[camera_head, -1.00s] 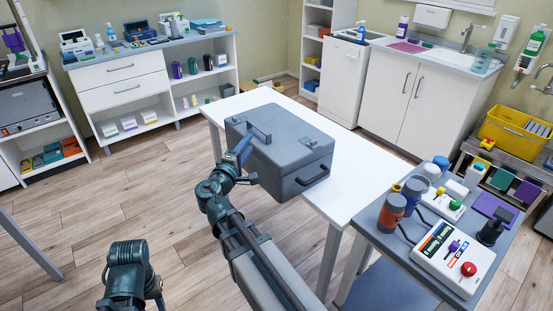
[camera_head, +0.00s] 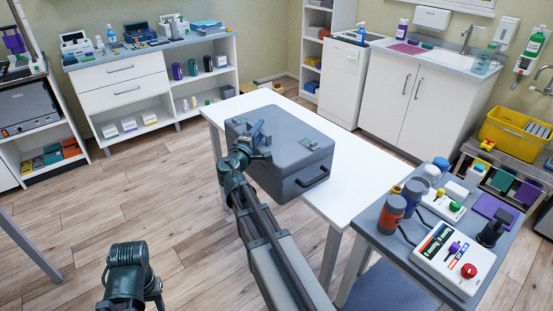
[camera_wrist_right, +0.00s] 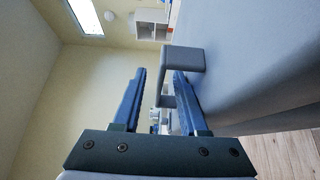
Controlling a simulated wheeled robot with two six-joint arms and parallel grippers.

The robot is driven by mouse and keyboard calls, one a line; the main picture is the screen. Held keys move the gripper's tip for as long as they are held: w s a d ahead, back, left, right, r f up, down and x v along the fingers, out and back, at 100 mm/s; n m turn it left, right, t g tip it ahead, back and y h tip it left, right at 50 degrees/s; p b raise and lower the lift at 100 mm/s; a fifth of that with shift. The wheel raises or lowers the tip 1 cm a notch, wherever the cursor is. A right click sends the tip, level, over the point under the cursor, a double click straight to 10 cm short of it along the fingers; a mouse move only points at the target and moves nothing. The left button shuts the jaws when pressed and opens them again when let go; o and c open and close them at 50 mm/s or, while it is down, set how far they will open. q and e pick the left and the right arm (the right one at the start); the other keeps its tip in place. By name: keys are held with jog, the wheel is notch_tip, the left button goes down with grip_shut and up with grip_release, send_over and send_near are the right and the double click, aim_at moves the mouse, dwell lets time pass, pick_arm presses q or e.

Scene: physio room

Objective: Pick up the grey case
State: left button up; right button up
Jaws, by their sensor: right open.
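The grey case (camera_head: 293,137) stands closed on the white table (camera_head: 345,165), with a dark handle (camera_head: 312,176) on its front and latches on its lid. My right gripper (camera_head: 258,131) is at the left part of the lid, its blue fingers covering much of the top handle there. In the right wrist view my right gripper (camera_wrist_right: 158,75) is open. The grey top handle (camera_wrist_right: 186,59) shows at its fingertips, with one bar reaching into the gap between them. The case (camera_wrist_right: 255,60) fills the right side. Of my left arm only a dark joint shows; its gripper is out of view.
The white table is clear behind and right of the case. Shelves and a sink stand farther back.

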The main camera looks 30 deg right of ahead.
jog(key=shift+x, duration=0.85)
jog(key=shift+a, duration=0.1)
grip_shut()
dwell(0.6)
